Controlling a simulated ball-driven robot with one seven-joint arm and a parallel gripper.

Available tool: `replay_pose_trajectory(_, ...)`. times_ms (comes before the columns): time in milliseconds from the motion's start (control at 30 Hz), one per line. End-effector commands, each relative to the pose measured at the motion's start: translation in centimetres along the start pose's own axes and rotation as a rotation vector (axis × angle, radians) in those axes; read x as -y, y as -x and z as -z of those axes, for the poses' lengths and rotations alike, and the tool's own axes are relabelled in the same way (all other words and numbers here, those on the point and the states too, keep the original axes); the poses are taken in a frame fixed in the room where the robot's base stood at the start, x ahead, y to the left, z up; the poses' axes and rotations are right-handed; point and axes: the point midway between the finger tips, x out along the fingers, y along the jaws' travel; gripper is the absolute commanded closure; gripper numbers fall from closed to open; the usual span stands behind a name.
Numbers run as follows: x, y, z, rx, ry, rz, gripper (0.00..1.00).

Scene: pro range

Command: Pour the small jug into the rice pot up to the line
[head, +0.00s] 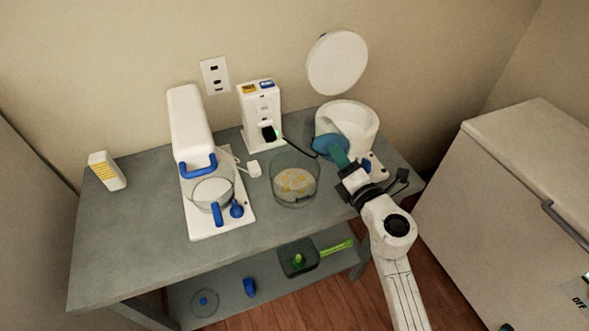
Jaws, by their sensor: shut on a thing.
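The rice pot (366,117) is a white round cooker at the back right of the table. Its round white lid (337,62) stands raised behind it. A blue see-through jug (325,147) with a teal handle (339,155) is at the pot's front left rim. My gripper (348,172) is shut on the jug's handle, in front of the pot. The jug appears tilted. I cannot tell whether liquid is leaving it. The line and the level inside the pot cannot be made out.
A clear bowl with yellow pieces (295,185) stands left of my gripper. A white mixer (190,125) with a clear bowl, a white dispenser (261,112) and a small carton (107,171) are further left. A black cable runs near the pot. The table's front left is clear.

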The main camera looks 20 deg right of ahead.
Motion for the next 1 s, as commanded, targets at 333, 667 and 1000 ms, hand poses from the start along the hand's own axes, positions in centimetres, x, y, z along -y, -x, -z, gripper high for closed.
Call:
replay_pose_trajectory(333, 0.14, 0.0, 0.05, 0.003, 0.023, -0.001, 1.0)
replay_pose_trajectory(667, 0.19, 0.01, 0.15, 0.003, 0.042, -0.001, 1.0)
replay_pose_trajectory(1000, 0.24, 0.01, 0.28, 0.002, 0.064, -0.001, 1.0)
